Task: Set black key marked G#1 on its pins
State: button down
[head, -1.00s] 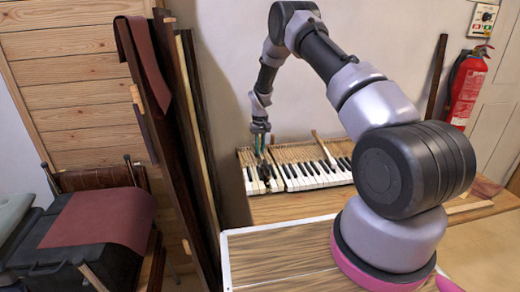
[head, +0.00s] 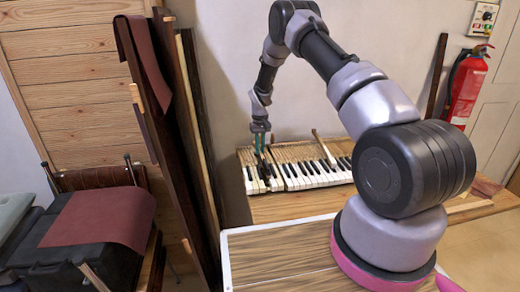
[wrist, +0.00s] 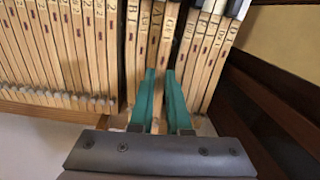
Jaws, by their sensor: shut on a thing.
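My gripper (head: 260,143) reaches down at the left end of the keyboard (head: 318,176). In the wrist view my gripper (wrist: 161,75) has its two teal fingers closed about a narrow wooden key stick (wrist: 168,42), which lies in line with its neighbours. I take this stick for the G#1 key; its mark is too small to read surely. Its black top and the pins under it cannot be made out. I cannot tell whether it sits down on the pins.
Other marked wooden key sticks (wrist: 85,45) lie close on both sides, with a dark gap left of the fingers. A dark wooden side (wrist: 265,105) stands at the right in the wrist view. A pale stick (head: 324,148) rises above the keys. Tall boards (head: 190,130) lean left of the keyboard.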

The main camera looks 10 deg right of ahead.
jog(key=shift+f, duration=0.65)
jog(key=c, duration=1.2)
grip_release()
jog(key=shift+r, duration=0.1)
jog(key=shift+r, duration=1)
jog(key=o, duration=0.5)
jog(key=shift+o, duration=0.2)
